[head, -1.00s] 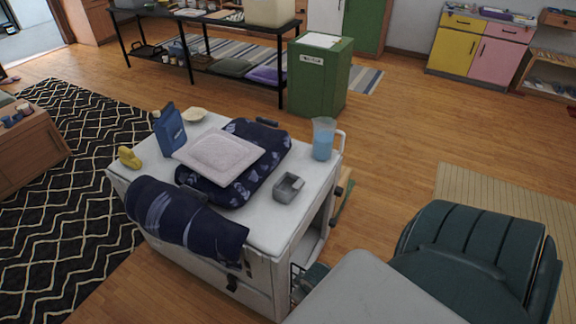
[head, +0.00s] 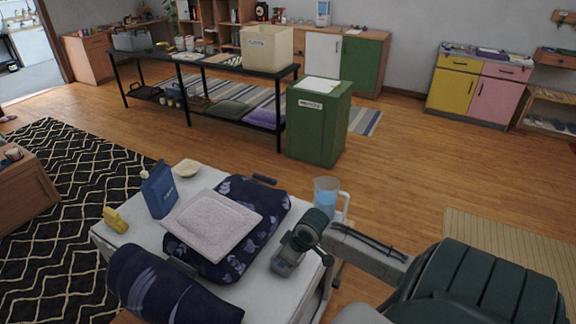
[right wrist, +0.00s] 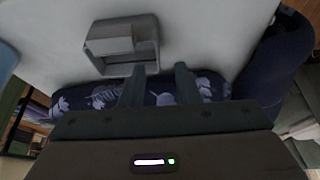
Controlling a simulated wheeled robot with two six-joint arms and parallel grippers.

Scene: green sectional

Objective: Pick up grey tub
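The grey tub (head: 283,268) is a small squarish open container on the white cabinet top, right of the dark blue patterned cushion. My right gripper (head: 290,252) is just above it in the head view and hides part of it. In the right wrist view the tub (right wrist: 122,45) lies ahead of the fingertips, left of centre. My right gripper (right wrist: 160,75) is open, its two fingers apart with nothing clearly between them. My left gripper is not in view.
A blue bag (head: 159,190), a yellow object (head: 115,219) and a bowl (head: 186,168) are at the left.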

